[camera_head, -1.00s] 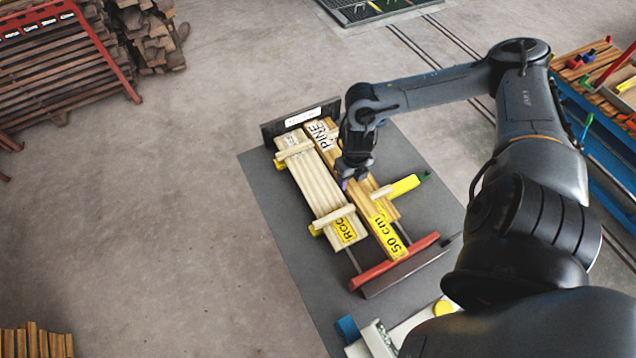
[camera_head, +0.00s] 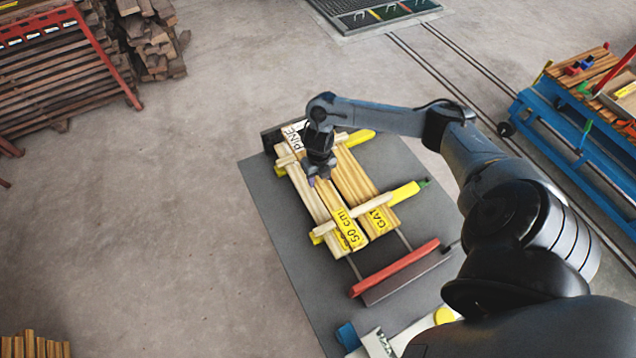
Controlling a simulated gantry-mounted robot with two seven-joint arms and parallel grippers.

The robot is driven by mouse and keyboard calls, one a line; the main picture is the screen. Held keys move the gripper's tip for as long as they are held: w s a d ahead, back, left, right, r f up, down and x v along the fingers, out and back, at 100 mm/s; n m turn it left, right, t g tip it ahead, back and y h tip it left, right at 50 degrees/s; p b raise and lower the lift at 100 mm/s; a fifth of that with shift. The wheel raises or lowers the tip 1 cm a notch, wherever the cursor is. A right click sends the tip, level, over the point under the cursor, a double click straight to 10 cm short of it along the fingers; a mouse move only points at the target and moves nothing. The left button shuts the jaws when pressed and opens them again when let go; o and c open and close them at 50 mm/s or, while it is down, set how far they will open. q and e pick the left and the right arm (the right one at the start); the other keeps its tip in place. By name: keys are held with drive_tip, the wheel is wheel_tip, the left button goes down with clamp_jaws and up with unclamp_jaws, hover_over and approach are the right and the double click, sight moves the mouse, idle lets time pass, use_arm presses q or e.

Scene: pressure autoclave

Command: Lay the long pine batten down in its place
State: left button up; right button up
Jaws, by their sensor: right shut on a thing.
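The long pine batten (camera_head: 326,207) is a pale plank with "PINE" at its far end and a yellow "50 cm" label at its near end. My right gripper (camera_head: 318,178) is shut on it near its middle, from above. The batten lies over the left part of the wood assembly on the dark mat, covering most of the left boards. I cannot tell whether it touches them or hangs just above. The right boards (camera_head: 352,180), with a yellow "GAT" label, show beside it. My left gripper is not in view.
Cross sticks with yellow ends (camera_head: 404,193) span the boards. A red bar (camera_head: 396,267) stands at the near end of the grey mat (camera_head: 290,265). A blue cart (camera_head: 560,125) with wood is at right. Stacked timber (camera_head: 60,75) is at upper left.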

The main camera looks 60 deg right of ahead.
sight(318, 185)
drive_tip(key=shift+w+f, duration=0.1)
drive_tip(key=shift+f, duration=1.95)
drive_tip(key=shift+f+b, duration=0.45)
drive_tip(key=shift+f, duration=0.1)
drive_tip(key=o, duration=1.3)
